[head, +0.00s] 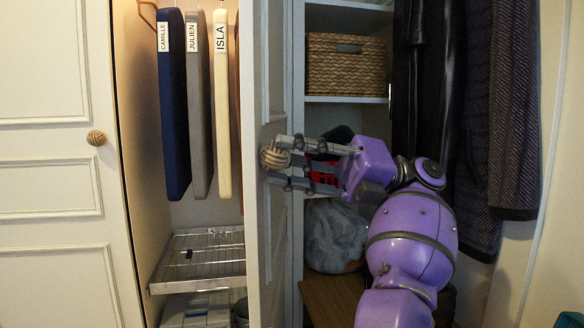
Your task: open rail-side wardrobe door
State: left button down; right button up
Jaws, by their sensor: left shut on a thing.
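The wardrobe door (274,235) stands swung open in the middle of the head view, seen at a steep angle. Its round woven knob (274,158) faces right. My left gripper (273,162) is shut on this knob, one finger above it and one below. The open rail compartment (205,213) shows to the left of the door. Several flat garment covers hang in it, among them a blue one (173,115), a grey one (198,120) and a cream one (221,120) with name labels. My right gripper is not in view.
Another white door (50,230) with its own knob (96,138) is at the left. A wire shelf (200,262) sits low in the compartment. Right of the open door are a wicker basket (346,66) on a shelf, a grey bundle (334,237) and dark hanging coats (500,110).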

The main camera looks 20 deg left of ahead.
pick_arm(q)
jog(key=shift+d+r, duration=0.1)
jog(key=shift+r, duration=0.3)
jog(key=c, duration=1.4)
grip_release()
jog(key=shift+s, duration=0.1)
jog(key=shift+c, duration=0.2)
jog(key=shift+f, duration=0.15)
